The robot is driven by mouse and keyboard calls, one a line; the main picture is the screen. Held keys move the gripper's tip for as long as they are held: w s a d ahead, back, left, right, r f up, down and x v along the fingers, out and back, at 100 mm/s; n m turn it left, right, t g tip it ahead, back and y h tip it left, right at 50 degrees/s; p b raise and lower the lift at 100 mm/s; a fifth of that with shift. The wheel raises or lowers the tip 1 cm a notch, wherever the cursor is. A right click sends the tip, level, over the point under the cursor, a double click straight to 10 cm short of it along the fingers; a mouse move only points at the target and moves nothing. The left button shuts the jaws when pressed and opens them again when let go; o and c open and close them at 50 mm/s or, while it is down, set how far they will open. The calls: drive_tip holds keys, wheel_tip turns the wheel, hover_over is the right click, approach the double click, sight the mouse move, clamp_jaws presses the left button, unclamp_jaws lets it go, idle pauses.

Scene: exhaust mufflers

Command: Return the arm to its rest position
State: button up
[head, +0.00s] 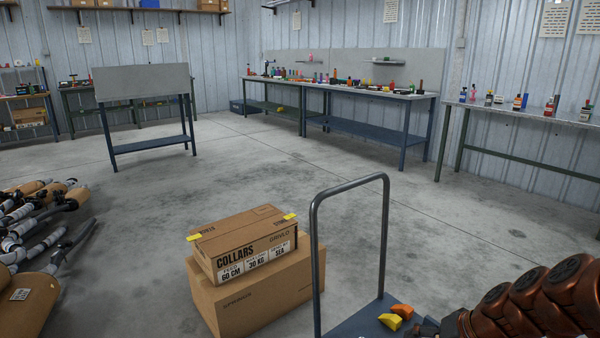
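Exhaust mufflers and pipes (40,222) with brown wrapping lie in a pile at the left edge.
Two stacked cardboard boxes (255,285) stand on the floor at the bottom centre. Right of them is a blue cart (360,322) with a tall grey handle and yellow and orange pieces. Workbenches (365,90) line the back wall. The middle concrete floor (270,170) is clear.

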drive_tip(key=s+a+r+n+g+p, duration=0.2)
drive_tip(key=s+a+r+p, duration=0.4)
drive_tip(key=r, duration=0.4)
drive_tip(key=s+a+r+n+g+h+p, duration=0.1)
drive_tip(key=s+a+r+g+h+p, duration=0.1)
drive_tip(key=s+r+p, duration=0.7)
drive_tip(key=s+a+r+n+g+h+p, duration=0.1)
drive_tip(key=s+a+r+g+h+p, duration=0.1)
drive_tip(key=s+r+p, duration=0.7)
wheel_tip(320, 180, up, 5)
drive_tip(key=shift+s+a+f+n+g+p, duration=0.1)
drive_tip(key=shift+s+a+n+g+p, duration=0.2)
drive_tip(key=shift+a+n+p, duration=0.1)
